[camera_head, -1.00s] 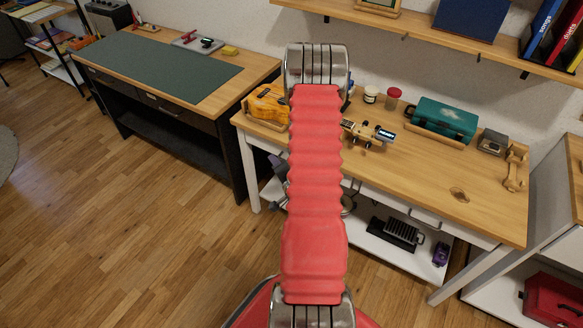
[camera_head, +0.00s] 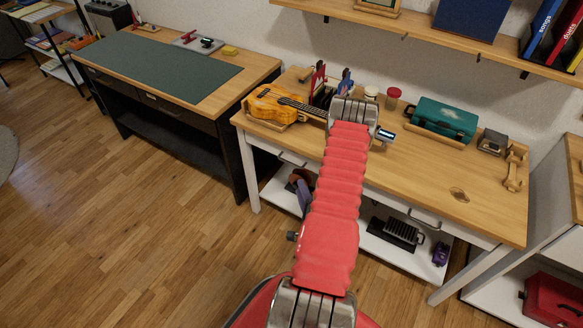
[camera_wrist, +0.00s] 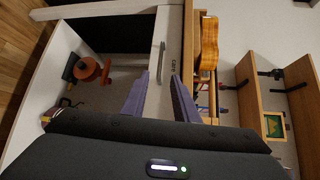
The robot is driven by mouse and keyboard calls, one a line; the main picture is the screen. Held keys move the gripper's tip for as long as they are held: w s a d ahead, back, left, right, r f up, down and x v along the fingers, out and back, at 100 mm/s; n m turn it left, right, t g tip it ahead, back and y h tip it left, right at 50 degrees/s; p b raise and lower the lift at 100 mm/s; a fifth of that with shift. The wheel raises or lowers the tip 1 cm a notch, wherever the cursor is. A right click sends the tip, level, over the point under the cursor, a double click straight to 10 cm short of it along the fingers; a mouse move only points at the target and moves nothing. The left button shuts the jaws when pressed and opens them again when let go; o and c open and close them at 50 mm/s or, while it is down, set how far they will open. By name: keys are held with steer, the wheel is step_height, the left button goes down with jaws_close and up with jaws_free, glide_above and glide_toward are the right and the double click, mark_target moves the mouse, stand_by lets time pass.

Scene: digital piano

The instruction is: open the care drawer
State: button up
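The care drawer (camera_wrist: 153,103) is a white front under the wooden worktop, with the word "care" on it in the wrist view. It looks shut. Its grey bar handle (camera_wrist: 161,58) lies just beyond my gripper (camera_wrist: 160,77), roughly in line with the gap between the two purple fingers. The fingers are open, with nothing visible between them; I cannot tell whether they touch the front. In the head view the drawer's handle (camera_head: 292,159) shows left of my red arm. A purple piece (camera_head: 304,196) beside the arm there looks like a finger; the rest of my gripper is hidden.
A ukulele (camera_head: 272,103) lies on the worktop (camera_head: 400,170) above the drawer. A second drawer handle (camera_head: 425,218) is further right. An orange reel (camera_wrist: 88,69) sits on the lower shelf. A dark bench (camera_head: 190,125) stands left; the floor in front is open.

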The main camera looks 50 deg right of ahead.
steer(key=shift+w, duration=0.1)
steer(key=x, duration=1.3)
steer(key=shift+w+d, duration=0.25)
steer(key=shift+f, duration=0.15)
steer(key=shift+c, duration=0.2)
jaws_close()
steer(key=shift+a+f, duration=0.1)
steer(key=shift+f, duration=0.05)
stand_by(0.6)
